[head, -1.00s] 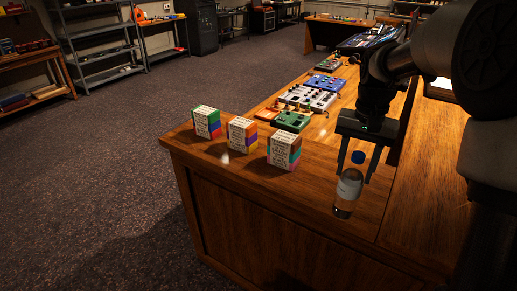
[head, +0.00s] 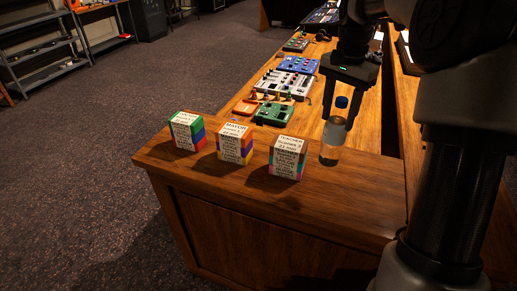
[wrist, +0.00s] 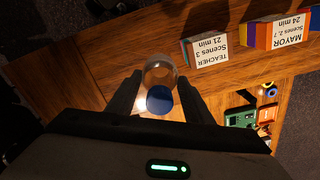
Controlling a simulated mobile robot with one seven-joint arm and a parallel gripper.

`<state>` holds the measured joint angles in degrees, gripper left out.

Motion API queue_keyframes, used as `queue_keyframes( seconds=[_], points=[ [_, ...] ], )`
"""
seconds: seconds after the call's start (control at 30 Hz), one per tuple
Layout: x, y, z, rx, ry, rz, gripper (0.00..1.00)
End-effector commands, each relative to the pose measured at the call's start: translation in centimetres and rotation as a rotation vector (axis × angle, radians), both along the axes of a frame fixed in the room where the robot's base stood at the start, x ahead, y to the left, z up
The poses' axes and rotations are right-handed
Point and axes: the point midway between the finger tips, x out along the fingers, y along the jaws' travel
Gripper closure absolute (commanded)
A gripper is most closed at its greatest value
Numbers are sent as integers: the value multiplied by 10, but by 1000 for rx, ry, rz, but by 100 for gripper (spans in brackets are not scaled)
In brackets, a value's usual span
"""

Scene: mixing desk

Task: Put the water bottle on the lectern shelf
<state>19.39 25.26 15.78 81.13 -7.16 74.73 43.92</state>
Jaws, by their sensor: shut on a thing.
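The water bottle (head: 332,143) is clear with a blue cap and a pale label, and it hangs nearly upright in my gripper (head: 343,100). The fingers are shut on its upper part, on either side just below the cap. In the wrist view the bottle (wrist: 160,74) shows from above, cap toward me, between the two fingers of my gripper (wrist: 157,92). It is over the wooden desk top (head: 345,189); whether its base touches the wood I cannot tell. I cannot make out a lectern shelf for certain in either view.
Three labelled, coloured blocks stand left of the bottle: one at left (head: 187,131), one in the middle (head: 235,144), one nearest the bottle (head: 288,157). Behind are a green box (head: 273,113), a white mixer (head: 287,84) and a blue box (head: 300,65). A raised wooden edge runs along the right.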

Motion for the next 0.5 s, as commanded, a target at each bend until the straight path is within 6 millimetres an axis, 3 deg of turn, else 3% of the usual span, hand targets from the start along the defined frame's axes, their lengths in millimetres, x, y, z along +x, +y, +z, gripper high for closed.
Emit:
queue_keyframes(
  seconds=[0.23,0.5],
  points=[
    [2,-8,2,1,-2,-47,100],
    [1,-8,-43,0,0,-46,100]
  ],
)
